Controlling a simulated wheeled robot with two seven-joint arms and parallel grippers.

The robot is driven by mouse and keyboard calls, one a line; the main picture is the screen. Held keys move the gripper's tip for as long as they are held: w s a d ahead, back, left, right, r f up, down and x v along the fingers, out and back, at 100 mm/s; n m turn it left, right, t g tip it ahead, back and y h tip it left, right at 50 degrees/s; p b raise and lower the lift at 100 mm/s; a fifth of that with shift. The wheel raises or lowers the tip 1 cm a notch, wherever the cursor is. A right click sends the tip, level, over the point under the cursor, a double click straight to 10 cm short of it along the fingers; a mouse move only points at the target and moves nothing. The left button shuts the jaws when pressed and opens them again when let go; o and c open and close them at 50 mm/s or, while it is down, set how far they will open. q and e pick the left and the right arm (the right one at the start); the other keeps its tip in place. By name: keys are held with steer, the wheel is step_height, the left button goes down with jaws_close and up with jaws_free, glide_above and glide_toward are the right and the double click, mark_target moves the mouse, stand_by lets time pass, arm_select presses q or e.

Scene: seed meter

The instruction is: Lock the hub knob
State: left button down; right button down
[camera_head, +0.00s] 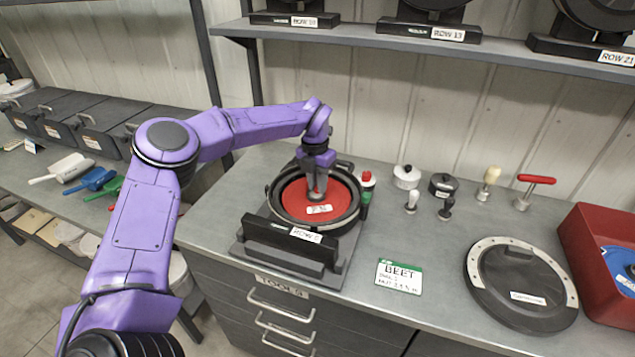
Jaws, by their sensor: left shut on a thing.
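The seed meter (274,196) stands on its dark base on the workbench, a black ring around a red disc (334,209) with a small white label. My left gripper (317,194) points down over the middle of the red disc. It is shut on the hub knob, which is mostly hidden by the fingers. I cannot tell how far the knob is turned. My right gripper is not in view.
A black round cover (520,284) lies flat at the right, beside a red bin (600,245). A BEET card (399,277) lies in front. Several small knobbed tools, including a red T-handle (536,180), stand behind. A shelf (450,45) runs above.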

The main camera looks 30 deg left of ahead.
arm_select(q)
steer(key=shift+f, duration=0.1)
steer(key=c, duration=1)
jaws_free()
steer(key=shift+w, duration=0.15)
step_height(320, 180, up, 10)
steer(key=b, duration=0.2)
steer(key=shift+a+r, duration=0.25)
